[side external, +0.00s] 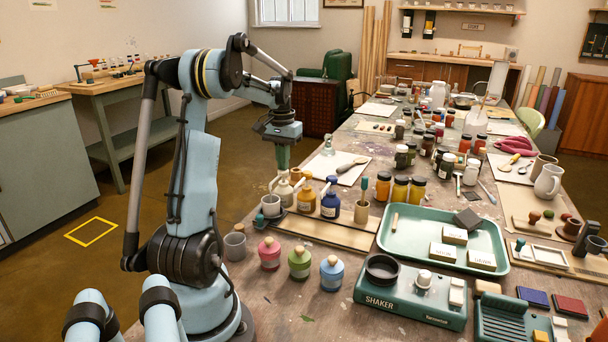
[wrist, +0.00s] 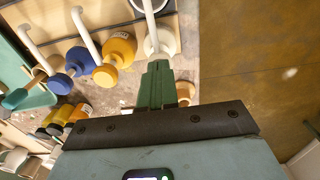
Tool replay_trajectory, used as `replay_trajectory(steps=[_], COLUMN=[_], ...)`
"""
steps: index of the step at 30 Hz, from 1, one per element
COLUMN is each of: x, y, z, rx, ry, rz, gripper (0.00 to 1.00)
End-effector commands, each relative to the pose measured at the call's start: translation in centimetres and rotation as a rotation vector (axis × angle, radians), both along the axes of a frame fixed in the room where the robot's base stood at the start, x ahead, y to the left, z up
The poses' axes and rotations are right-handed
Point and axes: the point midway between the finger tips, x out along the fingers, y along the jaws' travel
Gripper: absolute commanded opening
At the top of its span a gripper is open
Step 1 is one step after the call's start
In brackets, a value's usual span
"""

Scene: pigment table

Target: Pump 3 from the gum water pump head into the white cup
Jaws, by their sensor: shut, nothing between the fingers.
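Three pump bottles stand in a row on a wooden board: a cream one (side external: 284,194), a yellow one (side external: 306,199) and a blue one (side external: 330,204). Their labels are too small to read, so I cannot tell which holds gum water. My gripper (side external: 283,166) points down, its green fingers together and empty, right over the cream bottle. In the wrist view the fingertips (wrist: 158,65) overlap the cream pump head (wrist: 160,43); I cannot tell whether they touch it. A pale grey-white cup (side external: 271,207) stands just in front of the cream bottle, near its spout.
A green tray (side external: 409,241) lies right of the board. Glass and a sheet lie behind the bottles.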

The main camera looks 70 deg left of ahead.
Motion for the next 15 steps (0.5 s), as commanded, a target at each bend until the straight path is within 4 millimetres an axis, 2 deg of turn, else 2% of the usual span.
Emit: replay_trajectory(steps=[6,15], x=[-0.01,-0.01], y=[-0.01,-0.02], z=[-0.77,-0.60], rx=[-0.001,-0.001], ry=[0.001,0.001], rz=[0.000,0.000], gripper=[0.00,0.00])
